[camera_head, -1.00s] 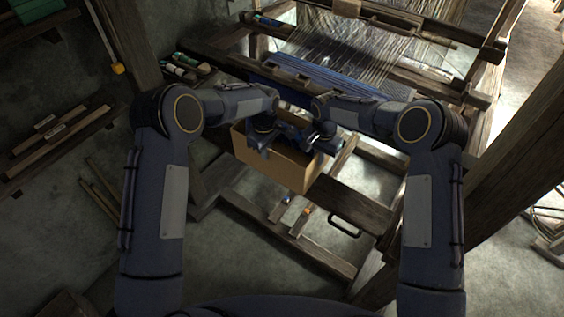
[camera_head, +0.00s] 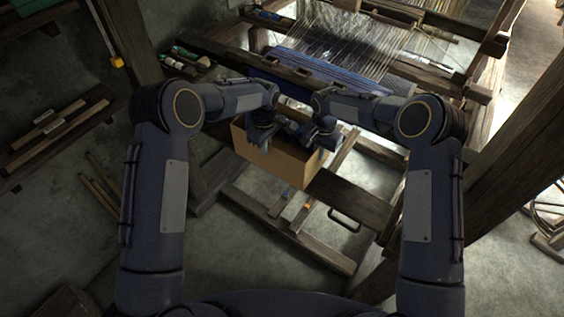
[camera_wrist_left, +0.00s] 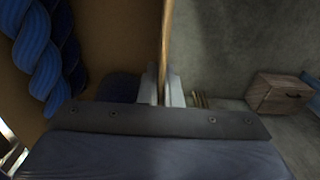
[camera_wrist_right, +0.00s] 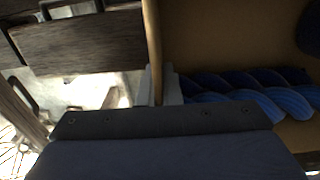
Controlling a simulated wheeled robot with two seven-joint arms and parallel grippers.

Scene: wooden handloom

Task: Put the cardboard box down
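The open-topped cardboard box (camera_head: 268,158) is in front of the loom in the head view. My left gripper (camera_head: 262,135) is shut on its left wall, which shows edge-on between the fingers in the left wrist view (camera_wrist_left: 163,88). My right gripper (camera_head: 318,140) is shut on the opposite wall, edge-on in the right wrist view (camera_wrist_right: 158,85). Twisted blue yarn (camera_wrist_left: 45,55) lies inside the box; it also shows in the right wrist view (camera_wrist_right: 260,95). My forearms and grippers hide much of the box top. I cannot tell whether the box bottom touches anything.
The loom (camera_head: 430,75) with pale warp threads and blue cloth (camera_head: 320,70) stands behind the box. A wooden bench board (camera_head: 350,200) is right of the box, with low frame beams (camera_head: 290,235) below. Bare floor (camera_head: 225,255) lies front left. A small wooden box (camera_wrist_left: 278,92) stands on the floor.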

